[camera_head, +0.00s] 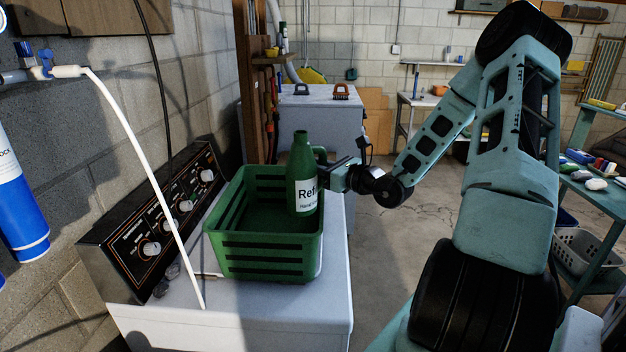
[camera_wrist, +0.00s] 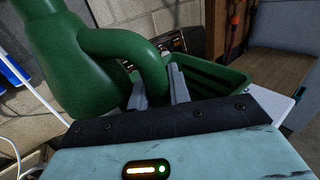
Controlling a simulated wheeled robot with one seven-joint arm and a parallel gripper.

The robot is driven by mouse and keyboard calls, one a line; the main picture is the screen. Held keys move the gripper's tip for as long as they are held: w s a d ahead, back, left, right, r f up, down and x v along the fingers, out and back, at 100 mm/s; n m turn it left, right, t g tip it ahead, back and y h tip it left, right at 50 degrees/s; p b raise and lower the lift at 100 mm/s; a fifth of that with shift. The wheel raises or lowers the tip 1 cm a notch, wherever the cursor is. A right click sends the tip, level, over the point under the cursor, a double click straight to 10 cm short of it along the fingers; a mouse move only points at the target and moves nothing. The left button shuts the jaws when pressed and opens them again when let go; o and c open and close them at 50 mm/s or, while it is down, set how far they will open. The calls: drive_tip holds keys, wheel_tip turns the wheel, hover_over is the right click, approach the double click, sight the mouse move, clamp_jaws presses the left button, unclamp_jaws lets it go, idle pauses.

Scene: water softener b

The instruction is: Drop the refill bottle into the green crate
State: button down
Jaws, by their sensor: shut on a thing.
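The refill bottle (camera_head: 304,185) is green with a white label and stands upright in the head view. It overlaps the right part of the green crate (camera_head: 262,268), which sits on a white machine top. The bottle's lower end lies within the crate's outline; I cannot tell whether it touches the crate floor. My gripper (camera_head: 326,175) comes in from the right and is shut on the bottle's handle. In the wrist view the two fingers (camera_wrist: 160,92) are on either side of the handle of the bottle (camera_wrist: 85,70), with the crate (camera_wrist: 215,80) behind.
A black control panel with knobs (camera_head: 165,225) stands behind the crate at left. A white hose (camera_head: 135,165) hangs down to the machine top (camera_head: 250,315). A second white machine (camera_head: 318,112) is farther back. Open floor (camera_head: 400,235) lies right of the machine.

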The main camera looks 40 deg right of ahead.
wheel_tip(320, 180, down, 4)
drive_tip(key=shift+f+p, duration=0.1)
drive_tip(key=shift+p, duration=0.25)
drive_tip(key=shift+f, duration=0.25)
drive_tip(key=shift+f+b, duration=0.35)
drive_tip(key=c, duration=1.3)
unclamp_jaws()
drive_tip(key=shift+r, duration=0.1)
